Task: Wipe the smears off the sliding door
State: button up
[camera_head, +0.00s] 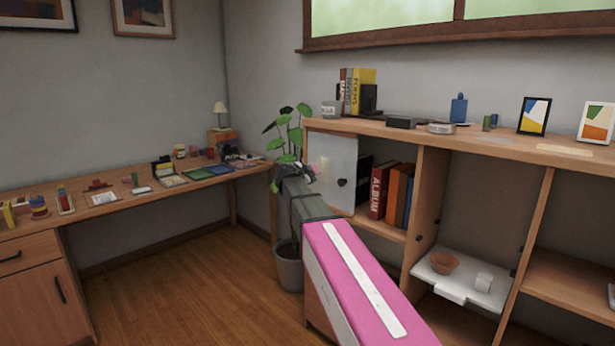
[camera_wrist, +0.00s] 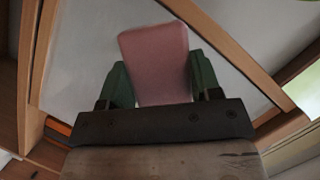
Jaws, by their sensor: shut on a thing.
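The sliding door (camera_head: 339,186) is a pale grey-white panel at the left end of the wooden shelf unit, with a dark round mark, perhaps a finger pull. It also fills much of the wrist view (camera_wrist: 80,60). My gripper (camera_wrist: 158,70) has green fingers shut on a dull pink block, perhaps a sponge (camera_wrist: 153,45). The block is in front of the panel; I cannot tell whether it touches. In the head view my gripper (camera_head: 310,172) is at the panel's left part, partly hidden by my arm. No smear shows clearly.
A potted plant (camera_head: 288,262) stands close left of the shelf unit, beside my arm. Books (camera_head: 378,190) stand in the compartment right of the door. The unit's top (camera_head: 470,134) holds small items. A cluttered desk (camera_head: 110,206) is at left; floor between is clear.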

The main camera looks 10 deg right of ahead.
aim_at(311, 164)
jog(key=shift+w+d, duration=0.35)
jog(key=shift+d, duration=0.1)
jog(key=shift+s, duration=0.1)
jog(key=shift+s+d, duration=0.8)
jog(key=shift+s, duration=0.25)
jog(key=shift+s+d, duration=0.85)
jog(key=shift+s, duration=0.2)
jog(key=shift+s+d, duration=0.8)
jog(key=shift+s, duration=0.25)
jog(key=shift+w+r, duration=0.15)
jog(key=shift+r, duration=0.85)
jog(key=shift+w+a, duration=0.7)
jog(key=shift+w, duration=0.4)
jog(key=shift+w+a, duration=0.75)
jog(key=shift+w, duration=0.4)
jog(key=shift+w+a, duration=0.7)
jog(key=shift+w, duration=0.4)
jog(key=shift+r, duration=1.1)
jog(key=shift+s+d+f, duration=0.1)
jog(key=shift+s+d, duration=0.4)
jog(key=shift+s, duration=0.35)
jog(key=shift+s+d, duration=0.5)
jog(key=shift+s, duration=0.35)
jog(key=shift+s+d, duration=0.65)
jog(key=shift+s, duration=0.2)
jog(key=shift+s+d, duration=0.65)
jog(key=shift+s, duration=0.15)
